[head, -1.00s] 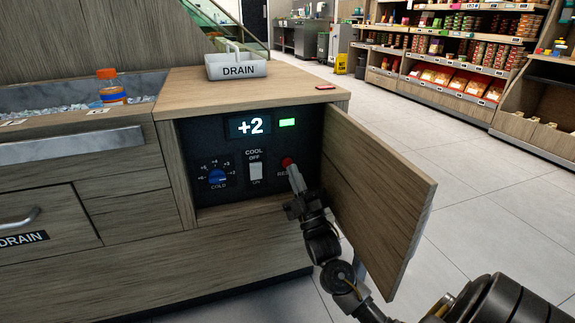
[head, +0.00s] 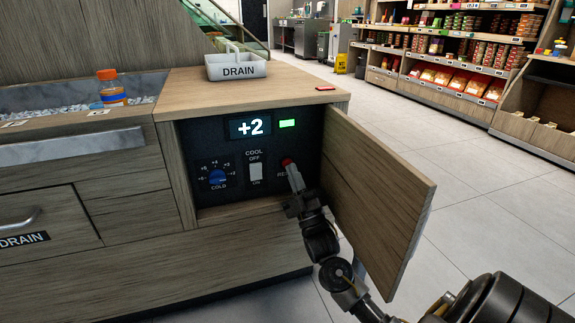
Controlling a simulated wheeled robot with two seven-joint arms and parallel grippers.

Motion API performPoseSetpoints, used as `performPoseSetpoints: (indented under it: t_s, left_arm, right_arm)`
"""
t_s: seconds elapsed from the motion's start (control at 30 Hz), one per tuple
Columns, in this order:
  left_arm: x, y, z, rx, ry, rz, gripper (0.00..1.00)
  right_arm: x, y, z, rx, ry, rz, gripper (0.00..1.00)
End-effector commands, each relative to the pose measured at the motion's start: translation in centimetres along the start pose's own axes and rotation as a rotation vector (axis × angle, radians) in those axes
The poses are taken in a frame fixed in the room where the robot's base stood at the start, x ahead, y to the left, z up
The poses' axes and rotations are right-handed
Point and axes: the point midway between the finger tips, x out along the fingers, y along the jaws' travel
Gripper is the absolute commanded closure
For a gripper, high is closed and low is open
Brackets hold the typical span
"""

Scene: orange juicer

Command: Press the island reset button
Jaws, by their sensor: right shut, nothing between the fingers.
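The red reset button (head: 287,162) sits at the right side of the dark control panel (head: 230,150) inside the open cabinet. Its label is partly hidden by my right gripper (head: 292,172). My right gripper is shut and empty, with its fingertips at the button's lower edge; I cannot tell whether they touch it. The panel also has a display (head: 250,127) reading +2, a lit green light (head: 287,124), a white COOL switch (head: 256,175) and a blue COLD dial (head: 217,177). My left gripper is not in view.
The cabinet door (head: 375,190) stands open close to the right of my right arm. A white DRAIN basket (head: 238,70) and a small red item (head: 326,88) are on the countertop. A bottle with an orange cap (head: 110,88) stands in the ice trough at left.

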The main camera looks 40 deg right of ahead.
Motion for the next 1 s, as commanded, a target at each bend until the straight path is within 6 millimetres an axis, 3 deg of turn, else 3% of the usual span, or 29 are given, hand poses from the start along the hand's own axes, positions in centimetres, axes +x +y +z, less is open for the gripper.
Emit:
performPoseSetpoints:
  t_s: [1.0]
  left_arm:
    - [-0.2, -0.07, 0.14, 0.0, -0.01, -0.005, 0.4]
  right_arm:
    - [0.54, -0.43, 0.42, 0.0, 0.0, 0.0, 1.0]
